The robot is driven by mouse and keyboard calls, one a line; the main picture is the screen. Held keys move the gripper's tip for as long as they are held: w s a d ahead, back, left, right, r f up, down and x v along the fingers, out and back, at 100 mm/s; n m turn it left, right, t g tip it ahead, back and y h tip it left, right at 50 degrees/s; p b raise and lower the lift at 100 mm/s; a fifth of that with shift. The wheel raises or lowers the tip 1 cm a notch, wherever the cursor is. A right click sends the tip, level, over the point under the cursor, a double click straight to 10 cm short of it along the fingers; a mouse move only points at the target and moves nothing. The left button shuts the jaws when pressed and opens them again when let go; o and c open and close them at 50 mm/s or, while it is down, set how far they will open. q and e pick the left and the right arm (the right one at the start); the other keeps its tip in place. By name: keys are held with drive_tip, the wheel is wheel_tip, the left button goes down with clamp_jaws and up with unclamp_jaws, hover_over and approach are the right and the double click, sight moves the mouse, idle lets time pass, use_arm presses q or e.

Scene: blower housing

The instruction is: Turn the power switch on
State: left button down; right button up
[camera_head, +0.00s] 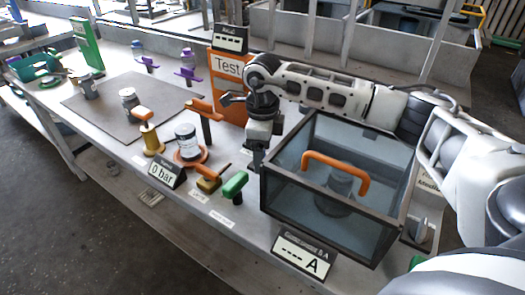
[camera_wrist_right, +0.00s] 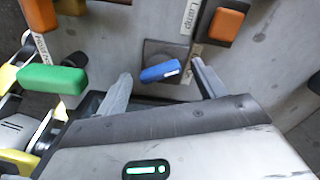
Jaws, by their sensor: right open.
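In the right wrist view, a blue switch handle (camera_wrist_right: 160,71) sits on a dark square plate (camera_wrist_right: 166,50) on the grey bench top. My right gripper (camera_wrist_right: 161,73) is open, with one finger on each side of the blue handle. I cannot tell whether either finger touches it. The label beside it is mostly hidden by the right finger, so I cannot read it as the power switch. In the head view, my right gripper (camera_head: 257,160) points down at the bench, and the blue handle is hidden. My left gripper is not in view.
An orange switch (camera_wrist_right: 227,21) with a "Lamp" label and a green handle (camera_wrist_right: 52,78) flank the blue one. In the head view, a glass-walled box (camera_head: 290,205) stands right of the gripper, an orange "Test" panel (camera_head: 229,90) behind. A "0 bar" display (camera_head: 163,171) stands left.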

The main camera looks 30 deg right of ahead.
drive_tip(key=shift+f, duration=0.2)
drive_tip(key=c, duration=1)
drive_tip(key=shift+o, duration=0.2)
